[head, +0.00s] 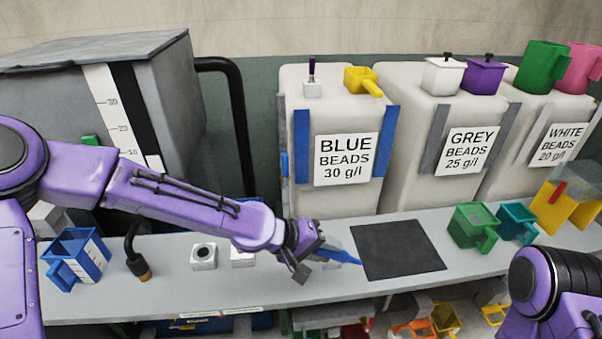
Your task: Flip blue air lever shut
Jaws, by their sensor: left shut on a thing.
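My left gripper (302,252) is over the front part of the grey counter, left of a black mat. It is shut on a slim blue piece (340,256) that sticks out to the right toward the mat. I cannot tell whether this piece is the air lever. A small upright blue part (284,165) shows at the left side of the blue beads bin (345,205); I cannot tell whether that is the lever either. The gripper is below and apart from this upright part. My right arm shows at the lower right, but its gripper is out of view.
The black mat (398,250) lies on the counter (330,287). Green (473,227) and teal (516,222) scoops stand right of it. A blue jug (75,258) and a black hose (138,255) are at the left. Grey (468,150) and white (560,143) beads bins stand behind.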

